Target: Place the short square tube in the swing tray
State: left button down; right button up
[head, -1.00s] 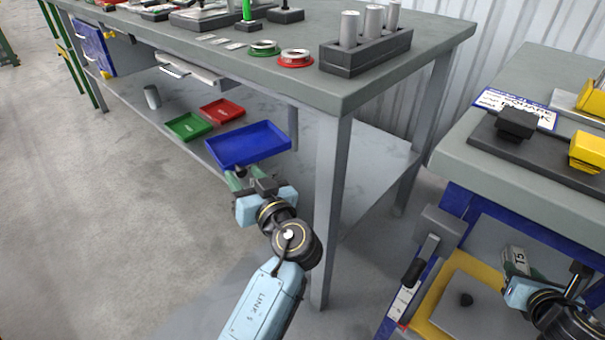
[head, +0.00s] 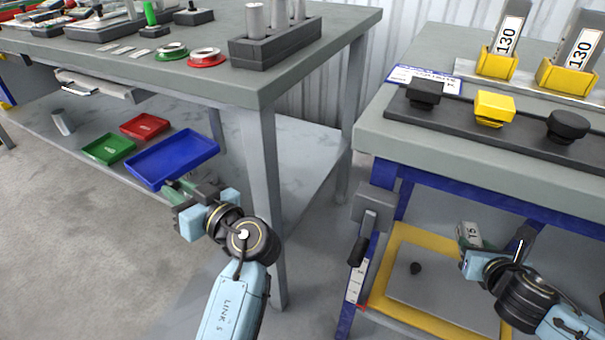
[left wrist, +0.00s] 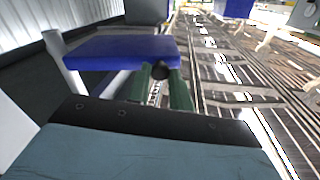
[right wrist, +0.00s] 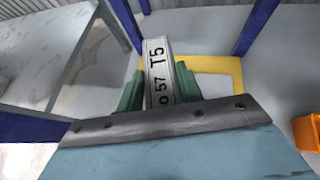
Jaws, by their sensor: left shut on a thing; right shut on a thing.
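The blue swing tray (head: 172,158) is a shallow open tray under the left bench's front edge, and it looks empty. My left gripper (head: 178,188) is at its near edge, shut on the tray's dark round knob (left wrist: 160,71). The tray (left wrist: 120,50) spreads ahead of the fingers in the left wrist view. My right gripper (head: 468,238) is shut on a short square tube (right wrist: 158,72), pale and marked T5 and 57. The tube (head: 470,232) is held up in front of the right bench's lower part, well right of the tray. Its lower end is hidden by the fingers.
The left bench's leg (head: 262,190) stands between tray and tube. Green (head: 108,149) and red (head: 145,126) trays lie on its lower shelf. The right bench has a blue frame (head: 480,172); a yellow-edged plate (head: 440,290) with a black knob lies below.

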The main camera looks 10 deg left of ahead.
pick_arm(q)
jog(key=shift+d, duration=0.15)
pick_arm(e)
jog(key=shift+w, duration=0.1)
pick_arm(q)
jog(key=c, duration=1.3)
grip_release()
jog(key=shift+o, duration=0.2)
jog(key=p+v, duration=0.1)
jog(key=v, duration=0.6)
jog(key=shift+s+d+p, duration=0.15)
jog(key=shift+d+p, duration=0.15)
jog(key=shift+p, duration=0.05)
pick_arm(e)
jog(key=shift+r, duration=0.85)
